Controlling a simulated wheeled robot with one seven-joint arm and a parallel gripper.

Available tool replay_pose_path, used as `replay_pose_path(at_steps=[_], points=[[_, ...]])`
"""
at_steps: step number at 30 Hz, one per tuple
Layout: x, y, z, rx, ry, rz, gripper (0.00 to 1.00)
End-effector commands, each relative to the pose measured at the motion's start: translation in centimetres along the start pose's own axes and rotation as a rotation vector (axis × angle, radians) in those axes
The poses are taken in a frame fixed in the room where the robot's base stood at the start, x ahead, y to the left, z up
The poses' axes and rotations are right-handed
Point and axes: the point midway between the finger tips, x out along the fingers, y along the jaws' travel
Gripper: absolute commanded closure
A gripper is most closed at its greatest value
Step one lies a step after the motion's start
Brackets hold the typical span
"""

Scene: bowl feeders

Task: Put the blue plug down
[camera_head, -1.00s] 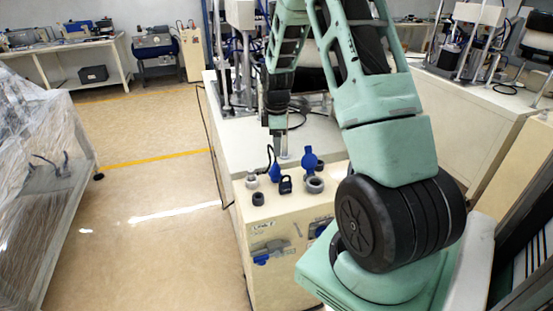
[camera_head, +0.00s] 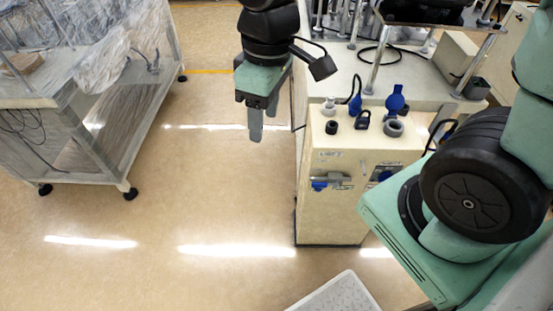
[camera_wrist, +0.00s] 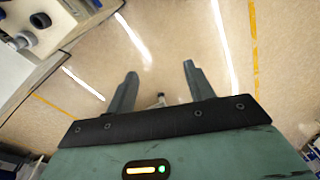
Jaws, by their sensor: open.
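Two blue plug-like pieces stand on the cream cabinet top (camera_head: 340,112) in the head view. One blue piece (camera_head: 355,105) has a black cable looping up from it; the other blue piece (camera_head: 395,102) has a rounded head. I cannot tell which is the task's blue plug. My gripper (camera_head: 255,138) points down over open floor, left of the cabinet and apart from both pieces. In the wrist view my gripper (camera_wrist: 160,70) has its fingers spread, with nothing held between them.
A black padlock-like piece (camera_head: 362,121), a grey ring (camera_head: 394,128) and small fittings share the cabinet top. Blue-fitted sockets (camera_head: 320,184) sit on its front. A plastic-wrapped wheeled table (camera_head: 100,130) stands left. The floor between is clear.

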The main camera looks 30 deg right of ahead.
Motion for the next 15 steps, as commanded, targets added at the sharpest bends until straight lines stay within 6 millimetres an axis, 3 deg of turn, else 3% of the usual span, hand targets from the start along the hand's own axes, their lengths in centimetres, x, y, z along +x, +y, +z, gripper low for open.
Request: replay_pose_path(at_steps=[1, 3, 6, 9, 15], points=[[-0.1, -3.1, 1.1, -0.011, -0.004, 0.005, 0.47], [-0.1, -6.0, 2.7, 0.001, -0.010, 0.009, 0.47], [-0.1, -8.4, 4.5, 0.014, -0.015, 0.017, 0.47], [0.0, -9.5, 5.4, 0.024, -0.017, 0.022, 0.47], [0.0, -9.6, 5.5, 0.030, -0.019, 0.022, 0.47]])
